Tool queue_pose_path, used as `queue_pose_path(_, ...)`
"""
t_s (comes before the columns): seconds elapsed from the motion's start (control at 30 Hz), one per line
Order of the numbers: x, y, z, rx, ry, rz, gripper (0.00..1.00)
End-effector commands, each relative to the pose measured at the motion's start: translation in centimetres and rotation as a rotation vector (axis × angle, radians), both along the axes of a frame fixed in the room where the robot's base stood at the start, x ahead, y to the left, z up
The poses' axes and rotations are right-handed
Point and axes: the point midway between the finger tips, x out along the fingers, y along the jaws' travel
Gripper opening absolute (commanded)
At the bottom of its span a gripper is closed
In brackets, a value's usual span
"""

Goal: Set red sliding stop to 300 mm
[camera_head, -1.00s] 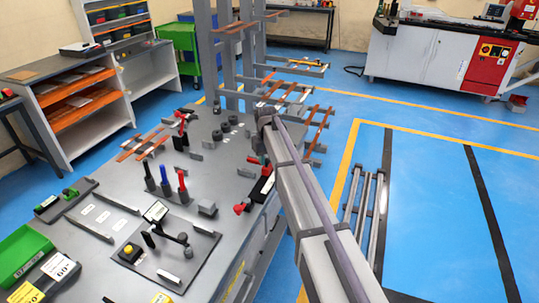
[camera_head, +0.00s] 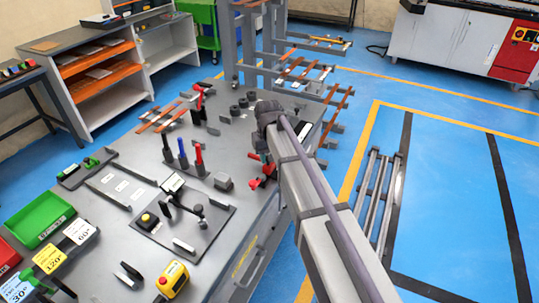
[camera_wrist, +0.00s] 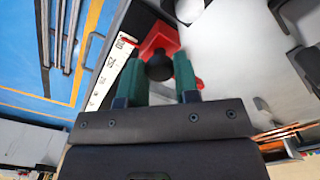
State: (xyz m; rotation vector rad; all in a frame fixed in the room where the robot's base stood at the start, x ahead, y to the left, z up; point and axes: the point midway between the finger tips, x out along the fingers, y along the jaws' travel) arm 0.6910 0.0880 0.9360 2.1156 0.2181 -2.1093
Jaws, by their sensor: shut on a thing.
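The red sliding stop (camera_wrist: 158,42) with its round black knob (camera_wrist: 159,66) shows in the wrist view, beside a white ruler strip (camera_wrist: 112,68) with black marks. My gripper (camera_wrist: 160,74) has its two green fingers on either side of the knob and is shut on it. The ruler's figures are too small and tilted to read surely. In the head view my arm covers the gripper and most of the ruler. Red parts show by the bench's right edge (camera_head: 256,183), just left of my arm; which of them is the stop I cannot surely tell.
The grey bench (camera_head: 225,232) carries a plate with black posts (camera_head: 185,222), upright blue, black and red-handled tools (camera_head: 183,155) and a grey block (camera_head: 223,181). A green bin (camera_head: 40,220) stands at left. Blue floor right of the bench holds a low metal rack (camera_head: 378,190).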

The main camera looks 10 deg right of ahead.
Motion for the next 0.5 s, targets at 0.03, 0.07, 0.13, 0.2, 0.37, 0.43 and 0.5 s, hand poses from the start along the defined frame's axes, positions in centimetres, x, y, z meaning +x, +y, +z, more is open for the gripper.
queue_pose_path(0.03,-0.47,0.13,-0.11,0.002,0.010,0.002,0.00)
queue_pose_path(0.07,-0.48,0.13,-0.11,0.003,0.010,0.002,0.32)
queue_pose_path(0.13,-0.45,0.12,-0.11,0.002,0.009,0.002,0.39)
queue_pose_path(0.2,-0.39,0.10,-0.10,0.002,0.008,0.002,0.46)
queue_pose_path(0.37,-0.29,0.07,-0.07,0.002,0.006,0.001,0.55)
queue_pose_path(0.43,-0.26,0.07,-0.07,0.002,0.006,0.001,0.55)
queue_pose_path(0.5,-0.24,0.06,-0.02,0.002,0.006,0.001,0.55)
